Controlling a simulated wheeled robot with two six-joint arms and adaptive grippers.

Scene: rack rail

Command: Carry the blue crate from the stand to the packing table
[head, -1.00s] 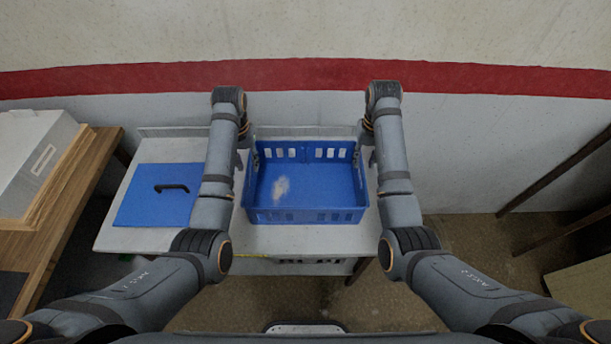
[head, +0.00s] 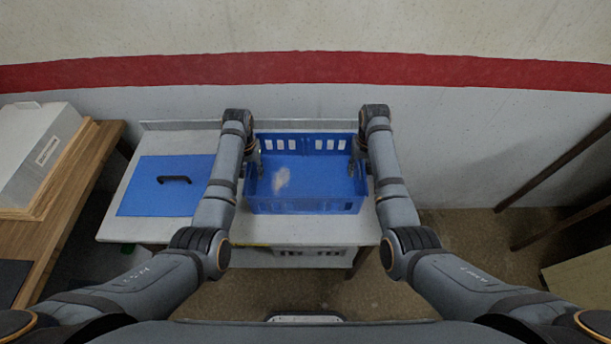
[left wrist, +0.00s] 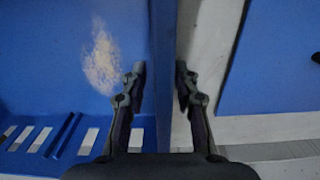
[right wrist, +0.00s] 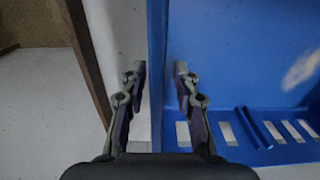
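The blue crate (head: 305,206) stands upright on the pale stand (head: 130,226), with slotted walls and a pale patch on its floor. My left gripper (head: 257,163) is at the crate's left wall. In the left wrist view (left wrist: 160,82) its fingers are apart, one on each side of that wall. My right gripper (head: 355,163) is at the right wall. In the right wrist view (right wrist: 160,80) its fingers also straddle the wall, with a gap visible on the inner side. Which surface is the packing table I cannot tell.
A blue panel with a black handle (head: 165,199) lies on the stand left of the crate. A wooden table (head: 75,205) at the left bears a pale box (head: 35,150). Another surface (head: 590,270) shows at the right edge. A wall is behind the stand.

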